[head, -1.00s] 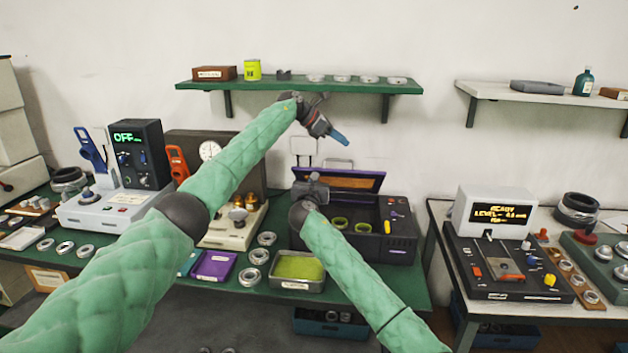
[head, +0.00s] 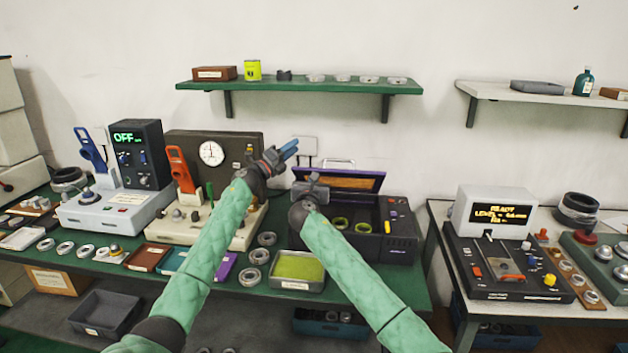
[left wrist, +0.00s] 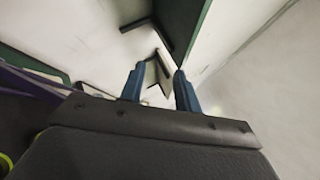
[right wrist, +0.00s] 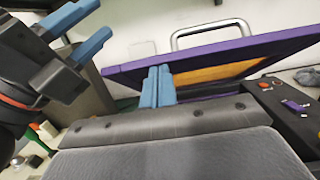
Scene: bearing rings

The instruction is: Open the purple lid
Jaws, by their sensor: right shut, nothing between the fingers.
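The purple lid (head: 362,188) stands raised and tilted at the back of a dark box (head: 400,241), with its orange-brown inner face showing. In the right wrist view the lid (right wrist: 225,55) has a metal handle (right wrist: 212,32) beyond its upper edge. My right gripper (right wrist: 157,86) is shut and empty, its fingertips overlapping the lid's left part; I cannot tell whether they touch. My right gripper also shows in the head view, over the box's left end. My left gripper (head: 288,149) is open and empty, left of the lid; its fingers (left wrist: 160,88) stand apart.
Green rings (head: 340,223) lie in the box. A metal tray (head: 298,284) stands in front, with several loose rings (head: 260,256) beside it. A gauge unit (head: 211,153) stands to the left.

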